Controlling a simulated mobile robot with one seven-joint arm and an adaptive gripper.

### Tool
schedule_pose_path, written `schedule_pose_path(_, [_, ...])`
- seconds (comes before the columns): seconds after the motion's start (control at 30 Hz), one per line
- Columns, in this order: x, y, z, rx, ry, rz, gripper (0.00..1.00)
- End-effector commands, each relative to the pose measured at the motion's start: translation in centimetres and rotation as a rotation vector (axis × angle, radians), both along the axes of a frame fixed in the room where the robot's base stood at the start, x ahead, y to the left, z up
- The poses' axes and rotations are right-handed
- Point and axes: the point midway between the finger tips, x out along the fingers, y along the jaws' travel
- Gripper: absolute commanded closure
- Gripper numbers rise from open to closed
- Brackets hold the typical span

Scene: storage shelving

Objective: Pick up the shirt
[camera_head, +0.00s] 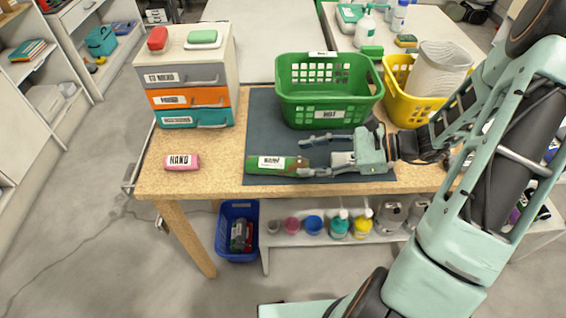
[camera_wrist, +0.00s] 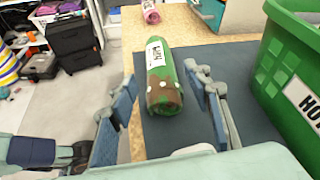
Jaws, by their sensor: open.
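In the wrist view both fingers of my gripper (camera_wrist: 161,85) stand apart, one on each side of the bundle, with visible gaps. Nothing is held.
A green basket (camera_head: 328,118) stands close behind my gripper, and a yellow basket (camera_head: 403,107) stands to its right. A small drawer unit (camera_head: 188,95) is at the back left. A pink labelled roll (camera_head: 182,162) lies left of the green bundle. The table's front edge is close.

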Motion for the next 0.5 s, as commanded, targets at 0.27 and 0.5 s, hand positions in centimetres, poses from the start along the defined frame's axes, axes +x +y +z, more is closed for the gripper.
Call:
schedule_pose_path(0.27, [0.9, 3.8, -1.6, 0.003, 0.002, -0.001, 0.55])
schedule_pose_path(0.5, [1.2, 5.7, -2.5, 0.002, 0.003, 0.002, 0.55])
